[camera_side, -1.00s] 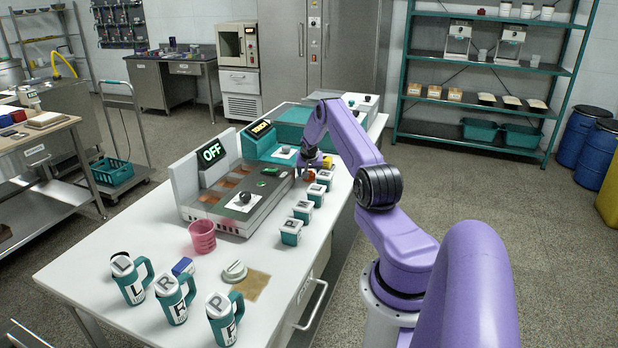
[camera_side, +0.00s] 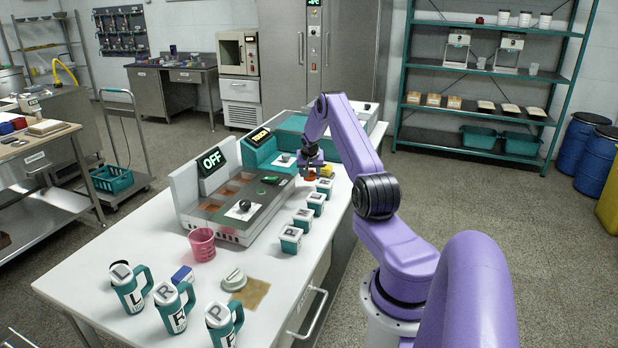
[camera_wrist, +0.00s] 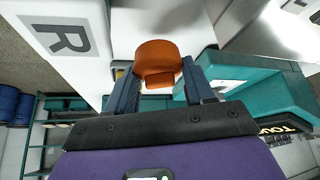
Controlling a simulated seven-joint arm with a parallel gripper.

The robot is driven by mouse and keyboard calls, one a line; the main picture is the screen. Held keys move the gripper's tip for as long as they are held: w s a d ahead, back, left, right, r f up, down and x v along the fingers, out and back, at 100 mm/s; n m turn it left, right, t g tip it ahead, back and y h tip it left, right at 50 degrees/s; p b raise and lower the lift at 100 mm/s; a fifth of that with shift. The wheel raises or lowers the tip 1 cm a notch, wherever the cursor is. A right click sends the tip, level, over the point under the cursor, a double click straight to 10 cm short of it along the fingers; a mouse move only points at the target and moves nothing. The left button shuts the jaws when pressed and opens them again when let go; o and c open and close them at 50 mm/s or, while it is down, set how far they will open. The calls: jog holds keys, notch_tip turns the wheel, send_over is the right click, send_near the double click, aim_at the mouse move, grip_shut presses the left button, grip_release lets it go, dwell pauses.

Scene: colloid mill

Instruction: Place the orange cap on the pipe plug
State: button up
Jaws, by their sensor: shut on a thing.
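The orange cap (camera_wrist: 160,62) is between the two fingers of my gripper (camera_wrist: 157,80) in the wrist view. My gripper is shut on it. In the side view the cap (camera_side: 309,178) is a small orange spot under my gripper (camera_side: 312,170), at the far right part of the white table, to the right of the grey machine. The gap between cap and table is too small to judge. I cannot make out the pipe plug for certain in either view.
Teal boxes with white lettered lids (camera_side: 291,239) stand in a row near my gripper. The machine with the OFF display (camera_side: 240,206) lies to the left. A yellow object (camera_side: 327,171) is just right of the cap. A pink cup (camera_side: 202,244) and lettered mugs (camera_side: 130,288) stand nearer.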

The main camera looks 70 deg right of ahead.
jog(key=s+a+r, duration=0.7)
jog(key=a+r, duration=0.2)
jog(key=a, duration=0.1)
jog(key=w+a+r+n+t+y, duration=0.1)
jog(key=w+a+n, duration=0.3)
jog(key=a, duration=0.7)
jog(key=w+a+r+n+t+y, duration=0.1)
jog(key=w+a+n, duration=0.3)
jog(key=a, duration=0.8)
jog(key=w+a+r+n+t+y, duration=0.1)
jog(key=w+a+n+y, duration=0.1)
jog(key=w+a, duration=0.65)
jog(key=s+a+n+t+y, duration=0.15)
jog(key=s+a+n, duration=0.35)
jog(key=a, duration=0.8)
jog(key=s+n+g+y, duration=0.35)
jog(key=s+n, duration=0.45)
jog(key=s, duration=1)
jog(key=t, duration=0.1)
send_over(225, 278)
jog(key=s+d, duration=0.1)
jog(key=d, duration=0.1)
jog(key=shift+y, duration=0.4)
jog(key=shift+s+a+f, duration=0.1)
jog(key=shift+f, duration=2.55)
jog(key=shift+s+a+f, duration=0.1)
jog(key=shift+f, duration=3.95)
